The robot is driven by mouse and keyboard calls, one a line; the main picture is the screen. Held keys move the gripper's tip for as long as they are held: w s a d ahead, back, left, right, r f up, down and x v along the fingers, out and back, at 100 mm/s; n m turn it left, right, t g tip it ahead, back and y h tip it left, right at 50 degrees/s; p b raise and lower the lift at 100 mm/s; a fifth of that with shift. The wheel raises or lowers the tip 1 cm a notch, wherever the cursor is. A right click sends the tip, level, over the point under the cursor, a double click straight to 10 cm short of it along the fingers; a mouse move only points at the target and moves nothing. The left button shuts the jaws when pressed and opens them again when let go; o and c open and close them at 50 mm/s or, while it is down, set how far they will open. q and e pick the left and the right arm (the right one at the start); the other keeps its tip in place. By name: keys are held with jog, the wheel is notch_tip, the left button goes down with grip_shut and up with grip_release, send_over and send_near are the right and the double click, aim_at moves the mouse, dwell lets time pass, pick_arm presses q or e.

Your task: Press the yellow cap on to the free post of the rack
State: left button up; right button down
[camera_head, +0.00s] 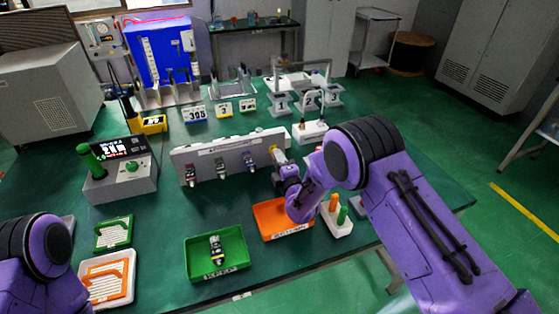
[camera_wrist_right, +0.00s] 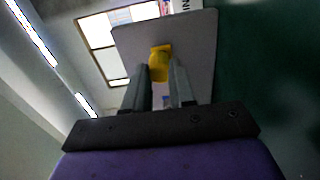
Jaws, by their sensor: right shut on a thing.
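The yellow cap (camera_wrist_right: 158,68) is between the fingertips of my right gripper (camera_wrist_right: 163,85) in the wrist view, in front of a grey panel (camera_wrist_right: 195,60). In the head view my right gripper (camera_head: 282,162) is at the right end of that grey panel (camera_head: 207,158), with a yellow piece (camera_head: 279,141) at its tips. I cannot tell whether the cap touches the panel. A white rack (camera_head: 340,228) with an orange cap (camera_head: 333,202) and a green cap (camera_head: 342,215) stands beside my right forearm. I cannot make out its free post. My left gripper is out of view.
An orange tray (camera_head: 270,236) lies between the panel and the front edge. A green tray (camera_head: 200,269) holding a small part is left of it. A control box with a green lever (camera_head: 90,158) stands at the left.

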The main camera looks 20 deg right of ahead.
jog(key=shift+s+f, duration=0.15)
jog(key=shift+f, duration=0.55)
jog(key=shift+w+r+b, duration=0.1)
jog(key=shift+w+b, duration=0.5)
jog(key=shift+b, duration=0.05)
jog(key=c, duration=1.2)
grip_release()
jog(key=o, duration=0.3)
jog(key=shift+w, duration=0.3)
jog(key=shift+o, duration=0.2)
jog(key=shift+w+d+f, duration=0.1)
jog(key=shift+w+f, duration=0.15)
jog(key=shift+s+r, duration=0.1)
jog(key=shift+r, duration=0.15)
